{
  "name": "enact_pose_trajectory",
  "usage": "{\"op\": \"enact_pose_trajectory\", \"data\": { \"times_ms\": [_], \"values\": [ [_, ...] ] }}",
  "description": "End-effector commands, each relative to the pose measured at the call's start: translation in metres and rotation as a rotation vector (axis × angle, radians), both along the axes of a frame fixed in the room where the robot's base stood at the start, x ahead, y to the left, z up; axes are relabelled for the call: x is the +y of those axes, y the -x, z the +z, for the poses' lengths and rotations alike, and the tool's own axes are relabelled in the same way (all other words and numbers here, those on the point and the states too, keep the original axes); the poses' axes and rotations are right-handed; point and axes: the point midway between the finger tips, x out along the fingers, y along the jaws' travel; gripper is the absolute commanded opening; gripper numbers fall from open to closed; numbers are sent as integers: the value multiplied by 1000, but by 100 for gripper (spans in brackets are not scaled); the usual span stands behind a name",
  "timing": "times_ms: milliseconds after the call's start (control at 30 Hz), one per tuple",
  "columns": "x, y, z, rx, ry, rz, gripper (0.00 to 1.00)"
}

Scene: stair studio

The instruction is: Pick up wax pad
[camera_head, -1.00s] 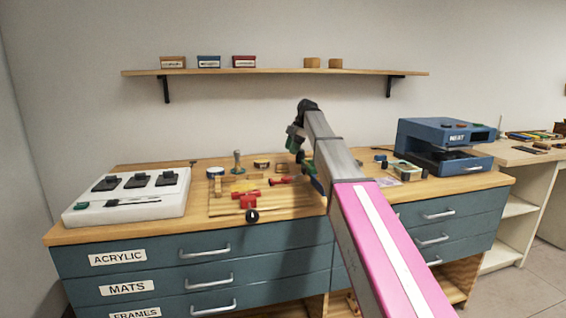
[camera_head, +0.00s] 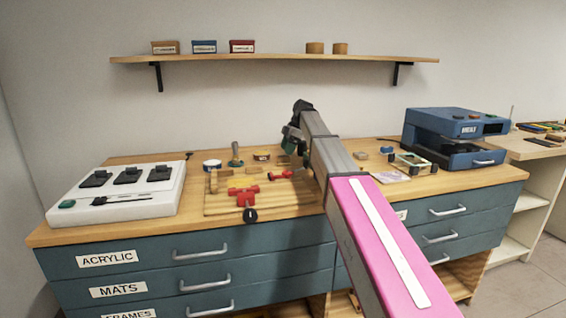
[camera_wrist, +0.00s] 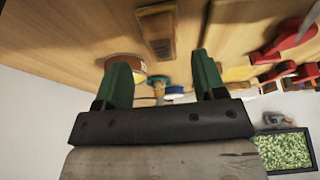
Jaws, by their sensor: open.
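My gripper (camera_wrist: 162,68) is open, with two green fingers spread and nothing held between them in the wrist view. It is over the workbench, and in the head view my arm hides most of it. I cannot tell for sure which item is the wax pad. A round tin with an orange-brown top (camera_wrist: 123,62) lies by the left finger. A flat wooden block with a recessed face (camera_wrist: 158,32) lies beyond the fingertips. A small round tin (camera_head: 262,156) stands at the back of the bench in the head view.
Red clamps (camera_head: 244,196) lie on a wooden board left of my arm. A white switch panel (camera_head: 122,190) fills the bench's left end. A blue press (camera_head: 455,135) stands at the right. A wall shelf (camera_head: 275,58) runs above.

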Motion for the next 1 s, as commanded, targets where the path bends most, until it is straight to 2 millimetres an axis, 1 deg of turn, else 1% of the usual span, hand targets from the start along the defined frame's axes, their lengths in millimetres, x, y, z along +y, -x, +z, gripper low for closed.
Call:
{"op": "enact_pose_trajectory", "data": {
  "times_ms": [200, 300, 400, 567, 600, 667, 700, 733, 767, 800, 1000],
  "values": [
    [13, 7, -26, 2, 1, 1, 64],
    [17, 7, -37, 0, 0, 0, 64],
    [19, 8, -42, 0, 0, 0, 64],
    [19, 7, -42, 0, 0, 0, 64],
    [19, 7, -42, 0, 0, 0, 57],
    [19, 7, -42, 0, 0, 0, 38],
    [19, 7, -42, 0, 0, 0, 25],
    [19, 7, -42, 0, 0, 0, 22],
    [19, 7, -42, 0, 0, 0, 22],
    [19, 7, -41, 0, 0, 0, 18],
    [19, 7, -41, 0, 0, 0, 18]
  ]
}}
